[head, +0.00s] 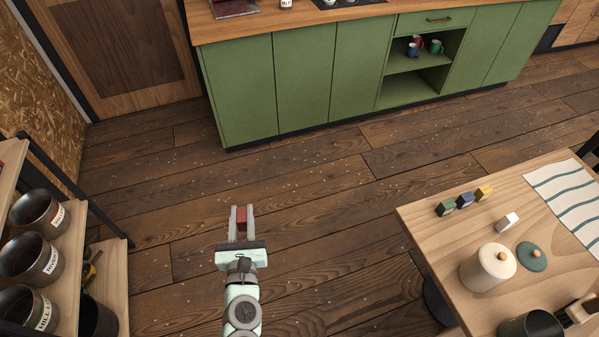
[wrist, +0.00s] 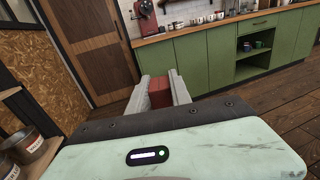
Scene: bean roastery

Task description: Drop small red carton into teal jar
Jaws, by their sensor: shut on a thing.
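My gripper (head: 241,212) is shut on the small red carton (head: 241,220) and holds it over the open floor, well left of the table. The carton also shows between the fingers in the wrist view (wrist: 160,92). A dark, open-looking vessel (head: 530,326) is cut off by the bottom edge of the head view. I cannot tell whether it is the teal jar.
The wooden table (head: 440,240) at right also holds several small cartons (head: 465,201), a white block (head: 508,221) and a striped cloth (head: 570,200). A shelf with dark buckets (head: 32,258) stands at left. Green cabinets (head: 300,80) line the back. The floor between is clear.

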